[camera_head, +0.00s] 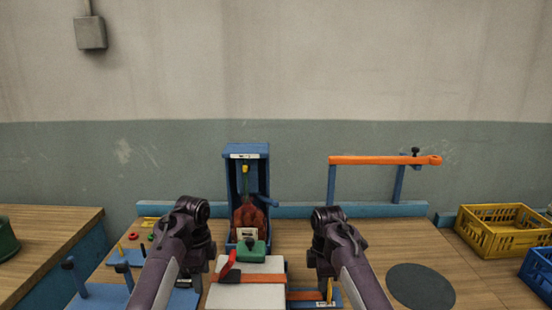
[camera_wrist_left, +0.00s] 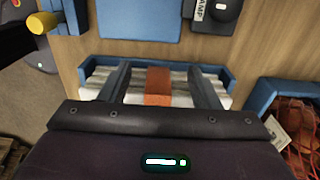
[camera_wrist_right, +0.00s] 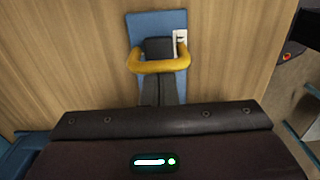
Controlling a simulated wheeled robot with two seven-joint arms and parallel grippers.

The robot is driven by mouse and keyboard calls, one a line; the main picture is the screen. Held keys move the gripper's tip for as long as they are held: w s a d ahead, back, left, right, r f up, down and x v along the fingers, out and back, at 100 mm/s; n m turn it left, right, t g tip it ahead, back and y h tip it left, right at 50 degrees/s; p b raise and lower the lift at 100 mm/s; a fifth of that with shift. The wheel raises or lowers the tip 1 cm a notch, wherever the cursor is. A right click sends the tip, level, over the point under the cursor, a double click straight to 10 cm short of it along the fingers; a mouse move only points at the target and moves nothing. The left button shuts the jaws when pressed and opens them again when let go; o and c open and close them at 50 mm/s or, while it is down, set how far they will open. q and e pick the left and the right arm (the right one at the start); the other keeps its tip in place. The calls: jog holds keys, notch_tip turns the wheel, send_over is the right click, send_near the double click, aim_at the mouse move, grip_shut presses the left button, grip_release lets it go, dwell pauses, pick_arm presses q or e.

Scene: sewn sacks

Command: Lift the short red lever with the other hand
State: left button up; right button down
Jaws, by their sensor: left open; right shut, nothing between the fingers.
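The short red lever (camera_head: 230,260) stands tilted near the left edge of a white pad (camera_head: 245,292), by an orange strap and a green block (camera_head: 249,255). My left gripper (camera_head: 194,282) is left of the lever, apart from it. In the left wrist view its spread fingers (camera_wrist_left: 161,76) are over a blue tray (camera_wrist_left: 90,64) of white strips with an orange band. My right gripper (camera_head: 323,275) is right of the pad, shut and empty. The right wrist view shows its fingers (camera_wrist_right: 160,90) at a yellow handle (camera_wrist_right: 165,66) on a blue plate; whether they touch is unclear.
A blue upright box (camera_head: 232,172) with a red net sack (camera_head: 249,218) stands behind the green block. An orange bar (camera_head: 380,160) on blue posts is behind right. Pegged blue plates lie left. A yellow crate (camera_head: 500,238) and a dark round mat (camera_head: 420,287) are right.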

pick_arm(q)
jog(key=shift+r, duration=0.1)
pick_arm(e)
jog(key=shift+d, duration=0.1)
dwell(0.4)
pick_arm(q)
notch_tip(320, 180, up, 8)
dwell(0.6)
notch_tip(320, 180, up, 6)
jog(key=f+y, duration=0.1)
jog(key=y, duration=0.2)
send_over(233, 254)
jog(key=d, duration=0.2)
jog(key=shift+x, duration=3.25)
jog(key=shift+a, duration=0.15)
jog(key=c, duration=0.8)
jog(key=shift+c, duration=0.2)
